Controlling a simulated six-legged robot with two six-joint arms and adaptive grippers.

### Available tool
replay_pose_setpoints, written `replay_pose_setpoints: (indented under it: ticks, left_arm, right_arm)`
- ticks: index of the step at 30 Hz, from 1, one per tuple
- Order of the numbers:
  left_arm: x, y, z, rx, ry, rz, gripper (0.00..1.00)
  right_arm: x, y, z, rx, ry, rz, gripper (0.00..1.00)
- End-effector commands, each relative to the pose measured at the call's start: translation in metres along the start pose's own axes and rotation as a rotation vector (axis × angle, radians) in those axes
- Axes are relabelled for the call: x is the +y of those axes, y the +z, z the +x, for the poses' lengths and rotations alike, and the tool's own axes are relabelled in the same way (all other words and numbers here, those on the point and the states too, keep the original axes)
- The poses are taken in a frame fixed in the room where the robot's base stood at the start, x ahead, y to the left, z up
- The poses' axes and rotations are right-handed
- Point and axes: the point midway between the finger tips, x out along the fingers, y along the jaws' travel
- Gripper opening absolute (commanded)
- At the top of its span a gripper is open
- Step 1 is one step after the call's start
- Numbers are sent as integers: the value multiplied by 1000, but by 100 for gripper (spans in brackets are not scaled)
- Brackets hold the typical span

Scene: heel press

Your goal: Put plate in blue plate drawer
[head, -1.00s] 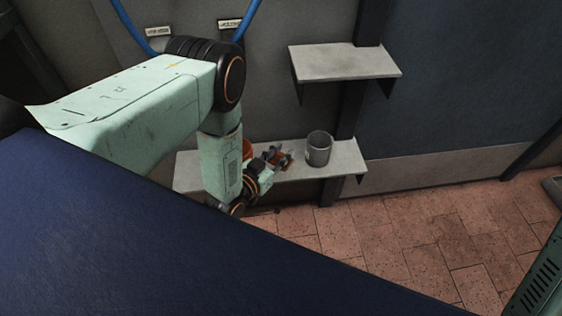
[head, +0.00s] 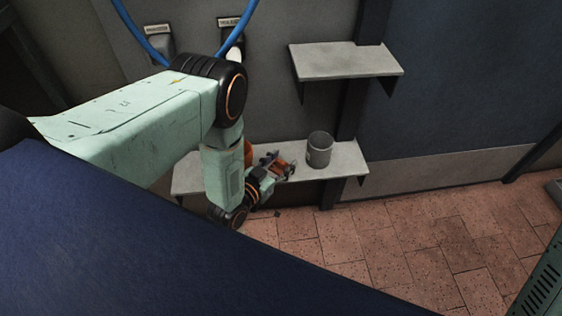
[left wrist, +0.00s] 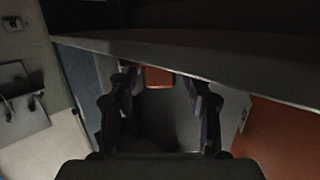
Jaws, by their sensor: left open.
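My left gripper (head: 282,165) is open at the lower shelf, left of a grey metal cup (head: 319,150), and apart from it. In the left wrist view its two fingers (left wrist: 162,105) are spread, with a small orange piece (left wrist: 158,77) showing beyond them under a dark edge. I cannot tell whether the fingers touch it. Part of an orange object (head: 248,152) shows behind my left forearm. No plate can be made out. No blue plate drawer can be identified for sure. My right gripper is not in view.
The lower shelf (head: 345,162) is fixed to the wall, with a higher empty shelf (head: 345,60) above it. A large dark blue surface (head: 150,240) fills the lower left foreground. Blue hoses (head: 243,25) hang above my arm.

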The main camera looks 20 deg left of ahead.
Motion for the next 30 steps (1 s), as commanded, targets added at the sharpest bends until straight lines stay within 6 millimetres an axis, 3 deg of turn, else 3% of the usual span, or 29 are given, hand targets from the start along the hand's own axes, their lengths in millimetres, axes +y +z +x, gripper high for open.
replay_pose_setpoints:
  ticks: [8, 21, 30]
  left_arm:
    - [0, -5, -1, 0, 0, 0, 50]
    - [-1, -5, -87, -4, -2, -1, 50]
    - [0, -4, -119, -1, -1, 0, 50]
  right_arm:
    - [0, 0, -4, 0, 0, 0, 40]
    - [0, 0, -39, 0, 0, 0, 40]
    - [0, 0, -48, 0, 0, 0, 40]
